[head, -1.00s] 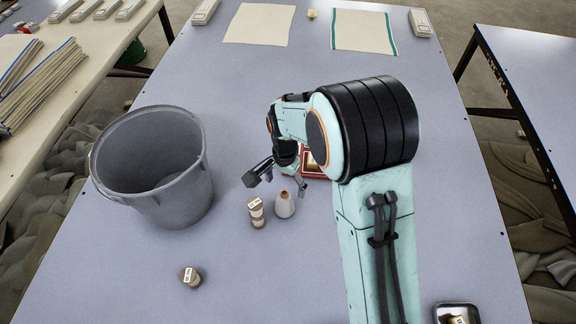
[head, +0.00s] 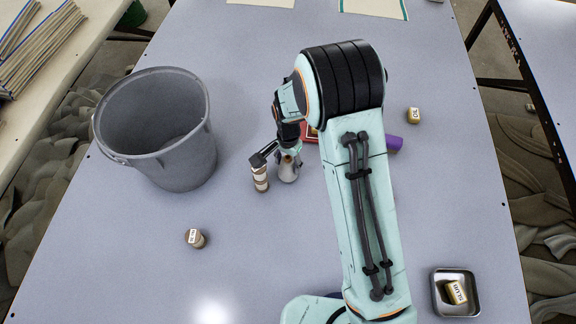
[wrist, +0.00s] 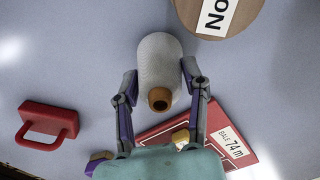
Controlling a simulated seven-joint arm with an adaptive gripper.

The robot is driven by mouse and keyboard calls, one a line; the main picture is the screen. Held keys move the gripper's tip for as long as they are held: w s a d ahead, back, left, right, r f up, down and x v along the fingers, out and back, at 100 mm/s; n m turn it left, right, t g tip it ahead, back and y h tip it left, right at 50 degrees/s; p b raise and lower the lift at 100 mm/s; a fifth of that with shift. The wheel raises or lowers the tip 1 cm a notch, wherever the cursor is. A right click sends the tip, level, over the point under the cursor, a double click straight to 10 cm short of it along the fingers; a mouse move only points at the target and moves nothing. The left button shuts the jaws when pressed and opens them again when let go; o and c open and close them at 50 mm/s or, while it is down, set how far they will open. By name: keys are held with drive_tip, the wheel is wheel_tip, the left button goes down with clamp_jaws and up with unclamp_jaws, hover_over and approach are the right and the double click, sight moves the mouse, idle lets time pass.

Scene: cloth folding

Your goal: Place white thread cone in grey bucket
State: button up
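The white thread cone (head: 287,173) stands on the table right of the grey bucket (head: 190,175), close beside a labelled brown spool. In the wrist view the cone (wrist: 158,55) shows its brown tip toward the camera, between the two fingers. My gripper (wrist: 158,72) is open above it, with one finger on each side; I cannot tell if either finger touches it. In the head view my gripper (head: 276,152) is partly hidden by my arm. The bucket is upright, and the part of its inside that shows looks empty.
The brown spool (head: 260,178) stands right against the gripper's left side; another spool (head: 194,238) is nearer the front. A red card (wrist: 215,140) and a red handled block (wrist: 48,123) lie near the cone. A metal tray (head: 440,304) is front right.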

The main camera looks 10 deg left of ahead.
idle(0.3)
wheel_tip(320, 180, up, 3)
drive_tip(key=shift+f, duration=0.1)
drive_tip(key=s+d+r, duration=0.3)
drive_tip(key=s+r, duration=0.2)
drive_tip(key=s, duration=0.1)
drive_tip(key=s+d+r, duration=0.3)
drive_tip(key=s+r, duration=0.2)
drive_tip(key=s, duration=0.2)
wheel_tip(320, 180, up, 12)
drive_tip(key=w+a+r+m, duration=0.1)
drive_tip(key=w+a+m, duration=0.2)
drive_tip(key=w+a, duration=0.5)
drive_tip(key=w+a+r+m, duration=0.1)
drive_tip(key=w+a+m, duration=0.2)
drive_tip(key=a, duration=0.8)
drive_tip(key=s+a+f+m, duration=0.1)
drive_tip(key=a+f+m, duration=0.1)
drive_tip(key=a, duration=0.4)
drive_tip(key=s+a+f+m, duration=0.1)
drive_tip(key=s+a+f, duration=0.1)
drive_tip(key=a, duration=0.5)
drive_tip(key=f, duration=2.2)
drive_tip(key=shift+w+d, duration=0.3)
